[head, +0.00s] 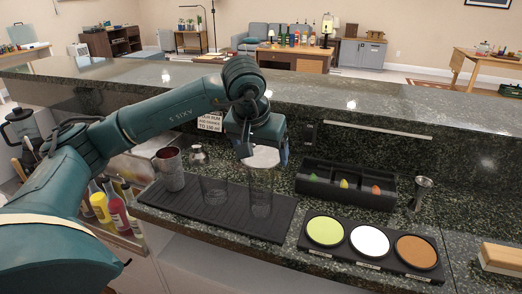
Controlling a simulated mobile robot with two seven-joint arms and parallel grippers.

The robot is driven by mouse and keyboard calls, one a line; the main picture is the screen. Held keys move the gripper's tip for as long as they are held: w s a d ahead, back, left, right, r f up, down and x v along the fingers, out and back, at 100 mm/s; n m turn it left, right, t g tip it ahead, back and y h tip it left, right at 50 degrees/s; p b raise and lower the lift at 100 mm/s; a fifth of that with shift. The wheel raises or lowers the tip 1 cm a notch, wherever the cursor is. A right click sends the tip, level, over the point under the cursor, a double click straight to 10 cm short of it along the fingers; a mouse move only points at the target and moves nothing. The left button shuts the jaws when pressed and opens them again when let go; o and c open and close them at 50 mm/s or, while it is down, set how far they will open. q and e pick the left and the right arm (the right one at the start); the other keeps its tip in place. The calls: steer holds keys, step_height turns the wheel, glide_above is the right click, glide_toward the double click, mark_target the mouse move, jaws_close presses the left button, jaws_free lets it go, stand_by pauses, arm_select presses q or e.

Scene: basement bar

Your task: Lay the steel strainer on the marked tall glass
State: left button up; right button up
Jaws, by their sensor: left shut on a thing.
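My left gripper (258,152) reaches over the bar from the left and points down, shut on the pale steel strainer (264,158). The gripper hides part of the strainer. The tall glass stands upright on the right part of a black ribbed bar mat (230,222). No mark on the glass can be made out. My right gripper is out of view.
Left of the tall glass stand another clear glass (213,188), a small steel vessel (197,156) and a metal shaker tin (170,170). To the right are a black garnish tray (378,205), a steel jigger (421,192) and a holder with three coloured discs (370,241).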

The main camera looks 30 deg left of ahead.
arm_select(q)
steer(key=shift+f+b, duration=0.5)
steer(key=shift+f, duration=0.45)
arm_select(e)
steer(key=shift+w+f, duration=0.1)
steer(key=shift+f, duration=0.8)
arm_select(q)
steer(key=shift+f+b, duration=0.2)
steer(key=shift+b, duration=0.15)
steer(key=o, duration=0.9)
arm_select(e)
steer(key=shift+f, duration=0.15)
arm_select(q)
steer(key=shift+s+r, duration=0.1)
steer(key=shift+r, duration=0.25)
steer(key=v, duration=1.2)
steer(key=shift+d+r, duration=0.1)
steer(key=shift+r, duration=0.15)
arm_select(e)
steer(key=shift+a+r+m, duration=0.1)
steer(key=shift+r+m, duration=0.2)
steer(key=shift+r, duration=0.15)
